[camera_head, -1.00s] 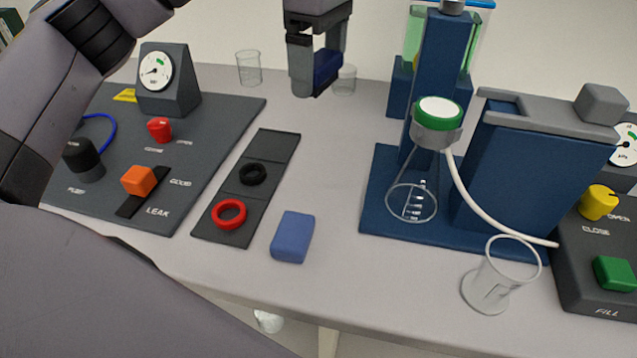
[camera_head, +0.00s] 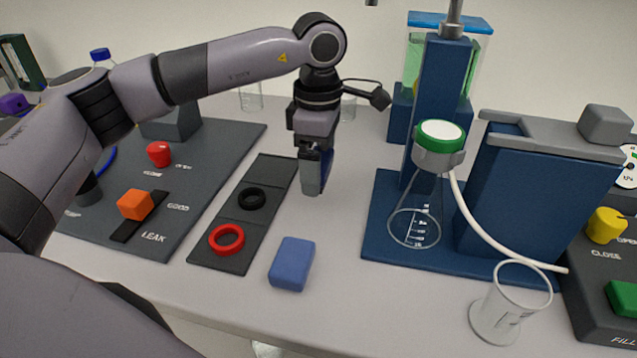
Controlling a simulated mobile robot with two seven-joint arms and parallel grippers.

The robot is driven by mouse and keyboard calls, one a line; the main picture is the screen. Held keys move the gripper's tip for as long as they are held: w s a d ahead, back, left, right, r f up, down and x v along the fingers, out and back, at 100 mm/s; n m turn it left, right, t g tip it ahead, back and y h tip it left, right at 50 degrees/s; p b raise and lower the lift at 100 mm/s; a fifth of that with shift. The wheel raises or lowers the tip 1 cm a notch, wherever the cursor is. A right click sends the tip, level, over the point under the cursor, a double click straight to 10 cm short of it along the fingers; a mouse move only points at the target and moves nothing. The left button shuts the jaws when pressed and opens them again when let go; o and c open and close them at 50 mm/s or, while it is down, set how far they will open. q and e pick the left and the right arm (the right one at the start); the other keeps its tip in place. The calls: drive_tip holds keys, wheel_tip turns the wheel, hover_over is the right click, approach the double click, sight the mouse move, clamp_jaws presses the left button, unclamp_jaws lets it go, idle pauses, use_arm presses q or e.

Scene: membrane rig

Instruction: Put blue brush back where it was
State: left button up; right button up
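The finger gap is hidden from this side. My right gripper is not in view.
The dark strip (camera_head: 224,256) bears a red ring (camera_head: 227,239) and a black ring (camera_head: 251,198). A panel with an orange knob (camera_head: 135,204) is at left. A blue stand with a flask (camera_head: 414,228) and a glass beaker (camera_head: 496,312) are at right. Table between is clear.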

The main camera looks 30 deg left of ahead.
sight(319, 201)
use_arm(q)
drive_tip(key=shift+f, duration=2.4)
drive_tip(key=shift+f, duration=0.15)
drive_tip(key=o, duration=0.7)
wheel_tip(319, 201, up, 12)
drive_tip(key=shift+r, duration=0.2)
